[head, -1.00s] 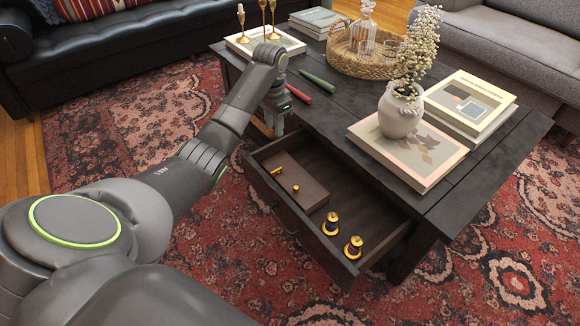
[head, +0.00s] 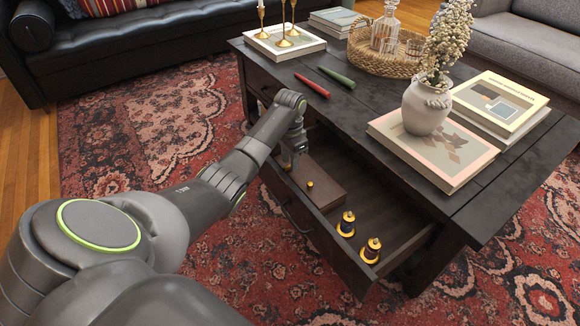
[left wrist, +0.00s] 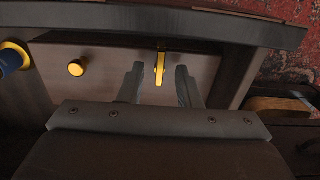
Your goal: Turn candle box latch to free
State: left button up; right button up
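The brown wooden candle box (head: 325,184) lies in the open drawer (head: 395,213) of the dark coffee table. Its small gold knob (head: 310,184) shows in the head view and also in the left wrist view (left wrist: 76,68). The gold latch (left wrist: 160,64) on the box's top shows in the left wrist view, but my arm hides it in the head view. My left gripper (head: 291,160) is over the latch end of the box. Its two fingers are apart, one on each side of the latch, with gaps visible. My right gripper is not in view.
Two dark, gold-capped spool-like items (head: 358,236) stand in the drawer's near end. Red and green tapers (head: 312,84), books (head: 433,150), a white vase (head: 426,108) and a wicker tray (head: 385,58) occupy the tabletop. Patterned rug surrounds the table.

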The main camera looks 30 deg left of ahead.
pick_arm(q)
jog(key=shift+f, duration=0.5)
